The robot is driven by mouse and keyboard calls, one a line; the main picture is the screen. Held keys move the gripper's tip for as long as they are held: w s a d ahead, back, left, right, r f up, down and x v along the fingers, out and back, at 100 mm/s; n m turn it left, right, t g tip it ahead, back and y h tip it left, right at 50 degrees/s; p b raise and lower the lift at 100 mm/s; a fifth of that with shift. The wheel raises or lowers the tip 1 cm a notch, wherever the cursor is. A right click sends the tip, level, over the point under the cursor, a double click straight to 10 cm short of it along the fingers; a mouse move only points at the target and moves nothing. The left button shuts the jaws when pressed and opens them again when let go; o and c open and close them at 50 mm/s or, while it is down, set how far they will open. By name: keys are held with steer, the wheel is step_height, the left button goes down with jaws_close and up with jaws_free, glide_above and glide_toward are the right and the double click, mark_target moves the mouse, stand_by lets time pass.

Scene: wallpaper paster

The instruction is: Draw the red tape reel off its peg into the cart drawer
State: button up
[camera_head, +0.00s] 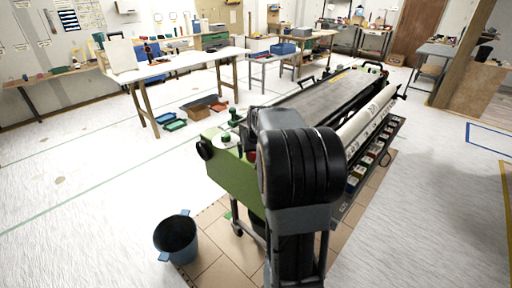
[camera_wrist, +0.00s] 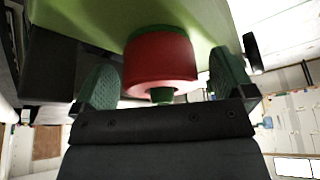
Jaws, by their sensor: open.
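In the wrist view the red tape reel (camera_wrist: 162,62) sits on a green peg (camera_wrist: 162,95) against the light green panel (camera_wrist: 200,15) of the machine. My gripper (camera_wrist: 163,72) is open, with one green-padded finger on each side of the reel. A gap shows on the right side; on the left I cannot tell whether the pad touches. In the head view my arm hides most of the reel's area. I cannot make out a cart drawer for certain in either view.
The green-ended pasting machine (camera_head: 228,168) stands on a tan mat (camera_head: 222,262). A blue-grey bucket (camera_head: 175,238) stands at its front left. A white-topped table (camera_head: 180,66) is behind, with bins (camera_head: 203,104) on the floor beside it. Floor to the left is clear.

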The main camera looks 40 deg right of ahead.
steer(key=shift+f, duration=0.2)
steer(key=shift+c, duration=0.2)
steer(key=c, duration=1.1)
